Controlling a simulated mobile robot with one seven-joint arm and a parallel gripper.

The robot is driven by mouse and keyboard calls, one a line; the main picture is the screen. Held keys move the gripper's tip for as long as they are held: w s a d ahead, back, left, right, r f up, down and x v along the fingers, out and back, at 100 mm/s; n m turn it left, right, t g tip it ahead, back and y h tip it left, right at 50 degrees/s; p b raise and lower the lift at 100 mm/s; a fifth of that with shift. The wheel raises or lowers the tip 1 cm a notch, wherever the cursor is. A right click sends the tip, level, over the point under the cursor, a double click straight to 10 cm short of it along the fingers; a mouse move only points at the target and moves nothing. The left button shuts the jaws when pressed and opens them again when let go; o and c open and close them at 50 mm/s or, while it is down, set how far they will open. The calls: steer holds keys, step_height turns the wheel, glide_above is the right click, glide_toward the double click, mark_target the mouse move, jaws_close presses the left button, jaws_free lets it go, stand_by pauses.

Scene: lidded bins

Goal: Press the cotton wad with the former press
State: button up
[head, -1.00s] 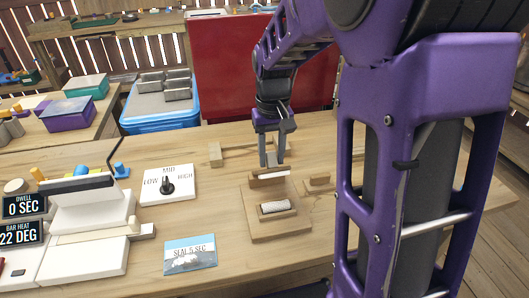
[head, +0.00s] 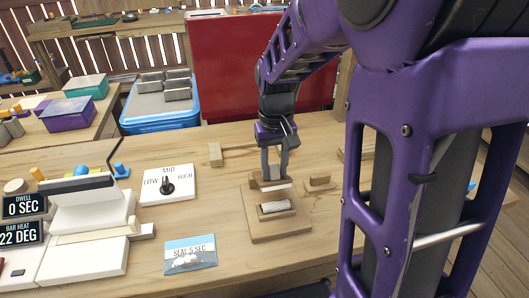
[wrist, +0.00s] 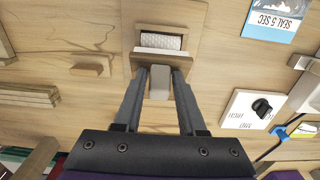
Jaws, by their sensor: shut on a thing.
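A white, textured cotton wad (head: 276,207) lies in a slot of the wooden former board (head: 262,228). It also shows in the wrist view (wrist: 160,42). My gripper (head: 273,176) is just behind the wad. In the wrist view my gripper (wrist: 159,82) has its fingers on either side of a pale handle block (wrist: 160,70), which I take as the former press's handle, and is shut on it. The press's wooden piece (wrist: 137,65) is beside the wad on the gripper's side. The wad is uncovered. The press's underside is hidden.
A dial plate (head: 167,185) and a heat sealer (head: 88,235) stand to the left. A "SEAL 5 SEC" card (head: 190,256) lies at the front. Small wooden blocks (head: 318,183) (head: 215,155) lie right and behind. Table between the card and the board is clear.

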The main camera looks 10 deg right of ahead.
mark_target(277, 188)
steer(key=shift+s, duration=0.1)
steer(key=shift+s+f, duration=0.6)
steer(key=shift+f, duration=0.1)
steer(key=shift+s+f, duration=0.1)
steer(key=shift+s+f, duration=0.1)
steer(key=shift+f, duration=0.05)
steer(key=shift+s+f, duration=0.35)
steer(key=shift+f, duration=0.2)
steer(key=shift+s+f, duration=0.4)
steer(key=shift+f, duration=0.3)
steer(key=o, duration=0.7)
steer(key=shift+o, duration=0.3)
